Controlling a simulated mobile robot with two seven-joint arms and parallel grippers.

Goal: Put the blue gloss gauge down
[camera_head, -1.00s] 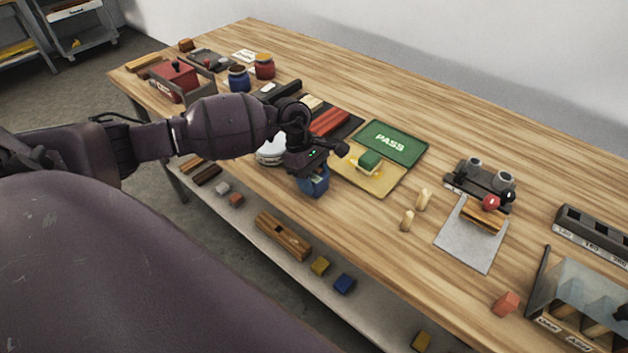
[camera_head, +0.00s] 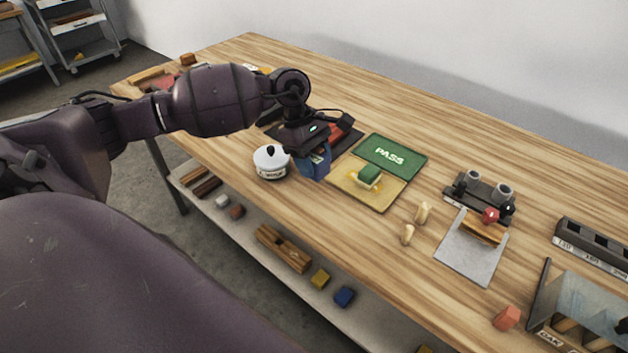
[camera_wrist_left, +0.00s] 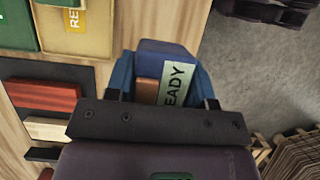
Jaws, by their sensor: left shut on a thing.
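The blue gloss gauge (camera_head: 314,164) is in my left gripper (camera_head: 307,147), between the white lidded pot and the yellow half of the green-and-yellow mat. In the left wrist view the gauge (camera_wrist_left: 160,53) is a blue block with a "READY" label, between the two fingers of the gripper (camera_wrist_left: 161,98). The left gripper is shut on it. I cannot tell whether its underside touches the table. My right gripper is not in view.
The white pot (camera_head: 271,162) stands close left of the gauge. The mat (camera_head: 380,199) carries a green-topped block (camera_head: 369,176). A dark tray with red bars (camera_head: 345,140) lies behind the gripper. Two small pale pegs (camera_head: 422,212) stand right. The wooden table (camera_head: 330,212) is bare in front.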

